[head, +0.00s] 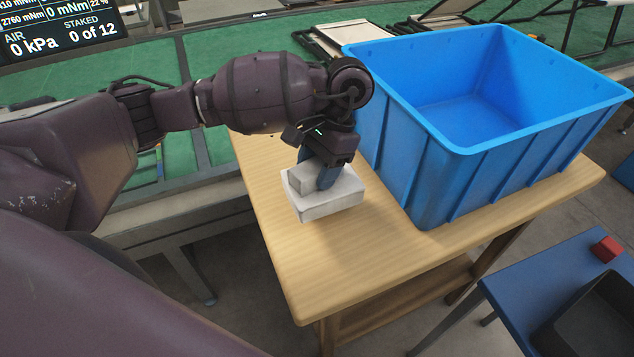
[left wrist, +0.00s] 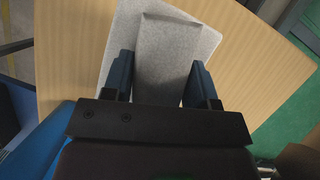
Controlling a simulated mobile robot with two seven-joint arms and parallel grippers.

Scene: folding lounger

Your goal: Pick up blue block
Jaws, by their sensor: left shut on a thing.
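My left gripper (head: 325,182) points down over the wooden table and is shut on a small grey block (head: 306,178). In the left wrist view, this grey block (left wrist: 172,58) lies between the two dark blue fingers. Directly under it is a larger pale grey block (head: 332,206), whose edges also show in the left wrist view (left wrist: 122,40). I cannot tell whether the small block rests on the larger one or is just clear of it. No blue block shows in either view. My right gripper is not in view.
A large empty blue bin (head: 428,195) stands on the wooden table (head: 290,262), just right of the gripper. The table's front left is bare. A lower blue table (head: 545,270) at the right holds a red block (head: 606,248) and a dark tray (head: 590,320).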

